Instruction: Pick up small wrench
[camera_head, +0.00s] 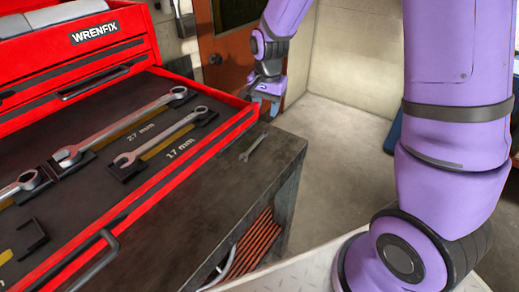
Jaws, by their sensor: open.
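A small wrench (253,147) lies on the dark top of the workbench, just right of the red drawer. My gripper (266,110) hangs above the bench near its far right corner, a little beyond and above the small wrench. It points downward and appears empty, with its fingers apart. Its fingertips are small in this view, and the exact gap to the bench cannot be told.
The open red drawer (226,147) of the toolbox (78,58) holds larger wrenches, among them the 27 mm wrench (122,124) and the 17 mm wrench (160,136). The workbench (225,193) has a narrow bare strip beside the drawer. Open floor lies to the right.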

